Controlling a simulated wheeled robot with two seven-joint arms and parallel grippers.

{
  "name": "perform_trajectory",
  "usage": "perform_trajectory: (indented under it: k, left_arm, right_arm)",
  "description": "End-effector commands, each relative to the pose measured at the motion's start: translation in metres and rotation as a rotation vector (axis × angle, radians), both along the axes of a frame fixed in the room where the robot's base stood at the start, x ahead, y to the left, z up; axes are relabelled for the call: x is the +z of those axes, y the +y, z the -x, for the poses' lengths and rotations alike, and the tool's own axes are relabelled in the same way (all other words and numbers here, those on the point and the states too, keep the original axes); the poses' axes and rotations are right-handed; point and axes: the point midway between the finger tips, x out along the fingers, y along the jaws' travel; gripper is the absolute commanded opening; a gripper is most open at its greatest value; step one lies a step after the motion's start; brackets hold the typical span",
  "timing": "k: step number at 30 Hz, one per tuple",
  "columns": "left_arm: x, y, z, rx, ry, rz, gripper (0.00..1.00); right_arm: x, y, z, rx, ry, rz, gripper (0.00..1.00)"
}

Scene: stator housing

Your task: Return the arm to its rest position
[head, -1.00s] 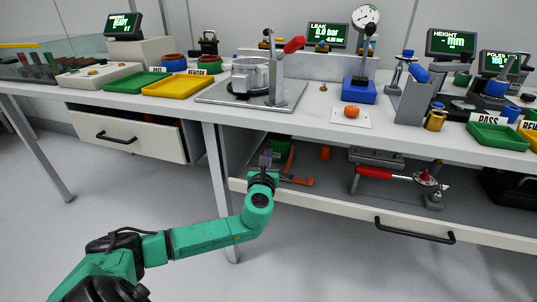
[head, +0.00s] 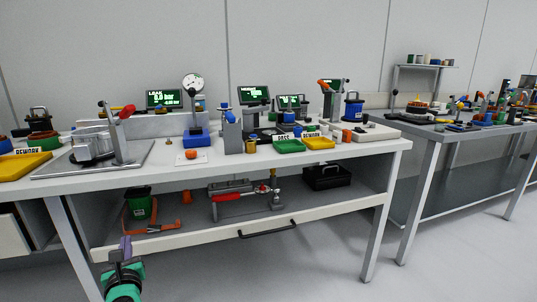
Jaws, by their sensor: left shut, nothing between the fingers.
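My left gripper (head: 124,248) shows at the lower left, in front of the bench's open drawer, below the worktop. Its narrow fingers point up and are shut with nothing between them. The green wrist (head: 124,284) shows below it at the bottom edge; the rest of that arm is out of the picture. A silver stator housing (head: 90,146) sits on a grey plate fixture (head: 140,158) with a red-handled clamp (head: 126,111), on the worktop at the left. My right gripper is not in view.
The open drawer (head: 190,241) with a black handle juts out under the bench (head: 345,150). It holds a green bin (head: 139,210) and a red-handled tool (head: 228,196). A black case (head: 326,177) stands on the shelf. A second bench (head: 445,127) is at the right. The floor in front is clear.

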Motion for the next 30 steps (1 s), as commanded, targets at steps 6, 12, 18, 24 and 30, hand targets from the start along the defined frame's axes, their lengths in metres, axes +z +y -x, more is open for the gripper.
perform_trajectory:
  k: [6, 12, 18, 24, 30]
  left_arm:
    - [-0.046, -0.012, 0.014, 0.047, -0.004, 0.306, 0.00]
    - [-0.099, -0.025, 0.038, 0.150, -0.008, 0.659, 0.00]
    - [-0.172, -0.050, 0.083, 0.379, -0.021, 1.127, 0.00]
    - [-0.247, -0.088, 0.154, 0.785, -0.068, 1.611, 0.00]
    - [-0.296, -0.130, 0.229, 1.278, -0.167, 1.940, 0.00]
  right_arm:
    - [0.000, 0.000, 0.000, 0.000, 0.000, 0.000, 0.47]
    - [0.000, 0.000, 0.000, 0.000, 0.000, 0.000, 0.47]
    - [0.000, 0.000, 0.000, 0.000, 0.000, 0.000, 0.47]
    - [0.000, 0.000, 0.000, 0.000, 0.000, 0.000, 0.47]
    - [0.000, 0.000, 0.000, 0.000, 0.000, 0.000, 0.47]
